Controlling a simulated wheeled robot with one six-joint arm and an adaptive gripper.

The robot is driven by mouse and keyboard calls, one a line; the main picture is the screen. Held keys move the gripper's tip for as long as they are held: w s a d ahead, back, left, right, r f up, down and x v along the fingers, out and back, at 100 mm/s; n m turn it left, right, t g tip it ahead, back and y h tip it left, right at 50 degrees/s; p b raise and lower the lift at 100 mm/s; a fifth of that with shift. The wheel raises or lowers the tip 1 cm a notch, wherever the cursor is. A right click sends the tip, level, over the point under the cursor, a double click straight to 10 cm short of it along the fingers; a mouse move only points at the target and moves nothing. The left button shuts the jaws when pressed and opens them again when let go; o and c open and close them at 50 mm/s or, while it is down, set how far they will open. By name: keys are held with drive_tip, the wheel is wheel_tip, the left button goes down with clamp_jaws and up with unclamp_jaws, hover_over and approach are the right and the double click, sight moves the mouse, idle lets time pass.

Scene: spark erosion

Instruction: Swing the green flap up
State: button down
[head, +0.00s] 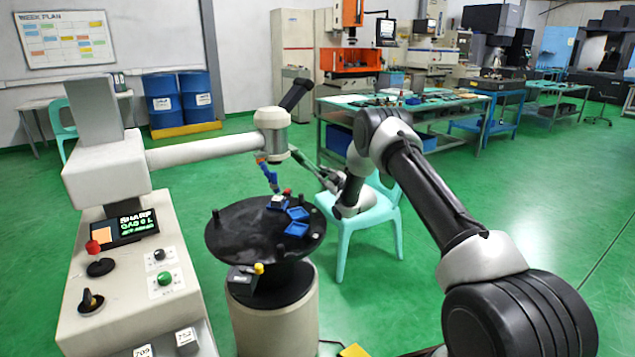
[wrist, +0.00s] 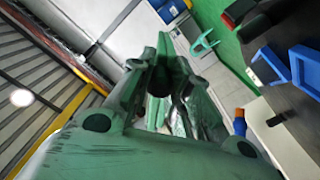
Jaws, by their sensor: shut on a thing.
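My gripper (head: 294,152), with green-grey fingers, is at the right underside of the cream machine head (head: 271,122), above the round black table. In the wrist view my gripper's fingers (wrist: 168,62) are drawn together at the tips. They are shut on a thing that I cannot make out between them. I cannot tell a green flap apart from the green fingers in either view; it may be hidden by the fingers or too small.
The round black table (head: 240,232) carries blue trays (head: 296,229) and short black posts. A cream control cabinet (head: 110,270) stands at left, its long cream arm (head: 205,151) reaching to the head. A teal chair (head: 385,215) stands behind my forearm. Green floor is clear at right.

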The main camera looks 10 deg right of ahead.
drive_tip(key=w+d+r+n, duration=0.1)
drive_tip(key=d+r+n, duration=0.2)
drive_tip(key=r+n, duration=1.05)
drive_tip(key=s+a+r+n, duration=0.2)
drive_tip(key=a+r+n, duration=0.3)
drive_tip(key=n, duration=0.4)
drive_tip(key=shift+a+r, duration=0.35)
drive_tip(key=shift+r, duration=0.3)
drive_tip(key=c, duration=1.3)
unclamp_jaws()
